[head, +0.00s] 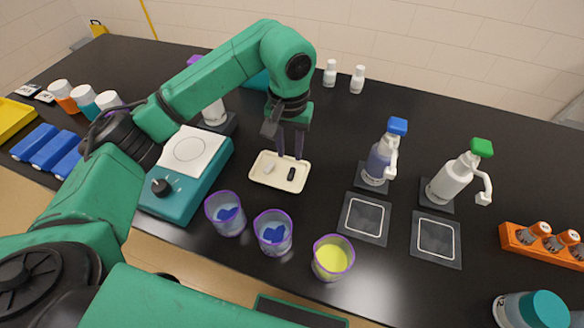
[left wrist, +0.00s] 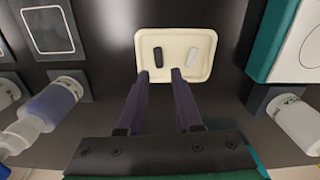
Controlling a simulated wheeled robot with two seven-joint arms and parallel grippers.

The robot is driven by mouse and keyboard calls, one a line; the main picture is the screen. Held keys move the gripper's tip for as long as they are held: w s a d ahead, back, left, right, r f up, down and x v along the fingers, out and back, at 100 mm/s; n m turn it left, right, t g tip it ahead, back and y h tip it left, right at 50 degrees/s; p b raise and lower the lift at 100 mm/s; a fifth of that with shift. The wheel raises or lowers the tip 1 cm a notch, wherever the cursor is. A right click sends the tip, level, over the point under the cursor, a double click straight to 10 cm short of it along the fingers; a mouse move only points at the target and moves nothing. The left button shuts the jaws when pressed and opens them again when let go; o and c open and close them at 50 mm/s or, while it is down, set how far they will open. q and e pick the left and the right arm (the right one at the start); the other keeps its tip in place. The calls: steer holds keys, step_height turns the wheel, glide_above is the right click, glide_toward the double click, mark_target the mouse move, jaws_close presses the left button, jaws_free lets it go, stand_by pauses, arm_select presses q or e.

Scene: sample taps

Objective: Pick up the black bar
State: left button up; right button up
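The black bar (head: 291,174) lies in a small cream tray (head: 262,181) beside a whitish bar (head: 269,168). In the left wrist view the black bar (left wrist: 158,57) is on the left side of the tray (left wrist: 205,37), and the whitish bar (left wrist: 193,57) is to its right. My left gripper (head: 289,156) points down above the tray's far edge. In the left wrist view its two fingers (left wrist: 161,77) are apart, with nothing between them, and their tips overlap the tray's near edge. My right gripper is not in view.
Left of the tray is a teal stirrer with a white plate (head: 190,149). Three cups, two with blue contents (head: 226,214) and one yellow (head: 332,258), stand in front. Pump bottles with blue (head: 381,158) and green (head: 452,180) heads stand right. Some black table behind the tray is clear.

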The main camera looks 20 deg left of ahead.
mark_target(291, 173)
arm_select(q)
step_height(291, 173, down, 7)
steer(key=p, duration=0.2)
steer(key=shift+w+d+p, duration=0.1)
steer(key=shift+d+p, duration=0.05)
steer(key=shift+p, duration=0.2)
steer(key=shift+f, duration=0.3)
steer(key=shift+c, duration=0.3)
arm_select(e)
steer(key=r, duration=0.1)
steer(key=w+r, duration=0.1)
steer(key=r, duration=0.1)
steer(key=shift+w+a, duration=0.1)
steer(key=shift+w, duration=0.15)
arm_select(q)
steer(key=shift+w, duration=0.1)
jaws_close()
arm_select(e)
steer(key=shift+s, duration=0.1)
